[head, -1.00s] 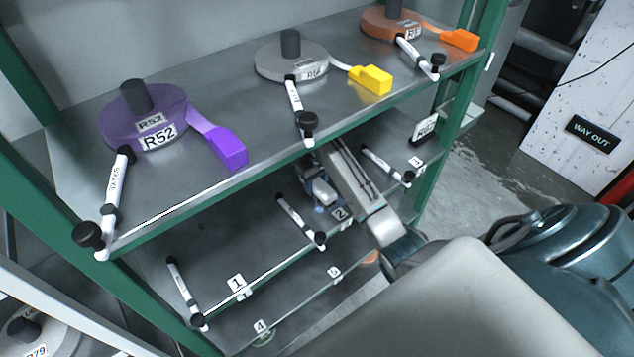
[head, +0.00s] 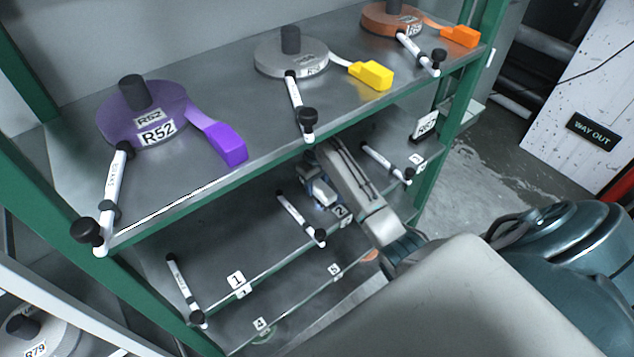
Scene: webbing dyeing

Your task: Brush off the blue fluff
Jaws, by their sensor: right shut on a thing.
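My right arm reaches into the middle shelf (head: 225,240), under the upper shelf's front edge. My right gripper (head: 320,194) is low over that shelf, beside the label 2. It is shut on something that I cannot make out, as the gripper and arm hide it. A small bluish patch shows at the gripper, and I cannot tell whether it is fluff or part of the gripper. I see no clear blue fluff elsewhere. My left gripper is not in view.
The upper shelf (head: 240,120) holds a purple roll (head: 170,95), a grey roll (head: 268,62) and an orange roll (head: 375,22). A green post (head: 425,190) stands right of my arm. The middle shelf's left is mostly bare.

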